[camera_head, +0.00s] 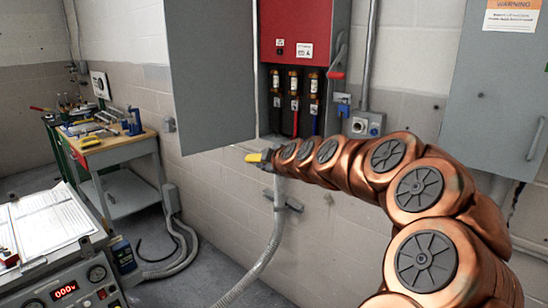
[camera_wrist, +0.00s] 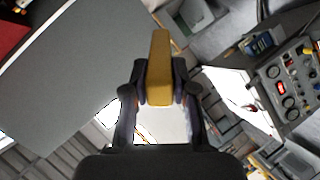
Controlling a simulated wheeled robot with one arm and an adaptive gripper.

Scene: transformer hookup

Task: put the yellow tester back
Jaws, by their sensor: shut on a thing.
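The yellow tester (camera_wrist: 160,62) is a narrow bar held between both fingers of my gripper (camera_wrist: 160,84) in the wrist view. It points away from the palm. In the head view the tester (camera_head: 254,157) shows as a small yellow tip at the end of my copper arm, and my gripper (camera_head: 267,158) is shut on it. They are in the air in front of the wall, below the open grey cabinet door.
The open grey door (camera_head: 212,75) hangs beside the red cabinet (camera_head: 297,30) with several cable terminations. A workbench (camera_head: 105,143) with tools stands at the back left. A console (camera_head: 70,285) with a red display and a paper sheet (camera_head: 45,222) are at front left.

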